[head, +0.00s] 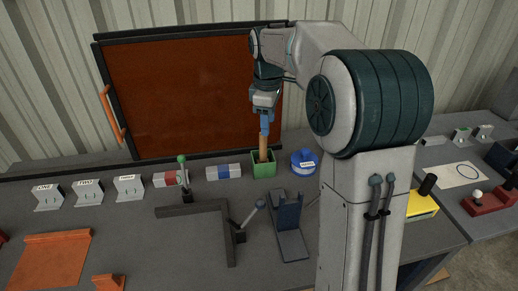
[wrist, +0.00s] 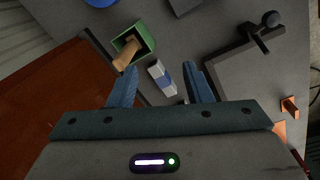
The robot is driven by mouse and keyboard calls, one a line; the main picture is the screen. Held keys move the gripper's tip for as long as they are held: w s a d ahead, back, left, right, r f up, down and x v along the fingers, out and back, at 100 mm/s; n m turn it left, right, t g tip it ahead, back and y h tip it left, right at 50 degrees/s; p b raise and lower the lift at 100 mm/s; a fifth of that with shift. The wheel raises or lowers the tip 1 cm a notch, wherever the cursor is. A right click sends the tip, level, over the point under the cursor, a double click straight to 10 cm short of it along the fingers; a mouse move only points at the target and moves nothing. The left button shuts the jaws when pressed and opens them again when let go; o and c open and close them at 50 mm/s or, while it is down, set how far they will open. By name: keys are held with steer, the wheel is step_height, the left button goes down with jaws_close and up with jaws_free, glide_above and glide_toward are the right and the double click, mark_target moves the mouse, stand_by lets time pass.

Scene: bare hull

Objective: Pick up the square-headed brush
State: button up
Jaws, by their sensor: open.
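A tan wooden handle (head: 264,146) stands up out of a small green box (head: 264,170) near the back of the bench. In the wrist view the handle (wrist: 127,53) leans out of the green box (wrist: 146,31). Its lower end is hidden in the box, so I cannot see a brush head or its shape. My gripper (head: 266,122) points down above the box, close to the handle's top. In the wrist view my gripper (wrist: 160,67) is open with nothing between its blue fingers. The handle lies by the left finger, outside the gap.
A white block with a blue band (head: 224,172) lies left of the box, and a blue labelled pot (head: 303,163) stands right. A dark-framed orange panel (head: 180,95) rises behind.

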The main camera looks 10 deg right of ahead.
steer(key=w+n, duration=0.1)
steer(key=w, duration=0.2)
steer(key=w+f+n+p, duration=0.1)
steer(key=w+n, duration=0.1)
steer(key=w, duration=0.1)
steer(key=w+d+n+p, duration=0.1)
steer(key=w+n, duration=0.1)
steer(key=w, duration=0.2)
steer(key=shift+f+g, duration=0.3)
steer(key=shift+g, duration=0.1)
step_height(320, 180, down, 8)
steer(key=shift+f+p, duration=0.15)
steer(key=shift+p, duration=0.2)
steer(key=p, duration=0.2)
glide_above(263, 161)
steer(key=w, duration=0.1)
steer(key=shift+d+f, duration=0.1)
steer(key=shift+f, duration=2.5)
jaws_close()
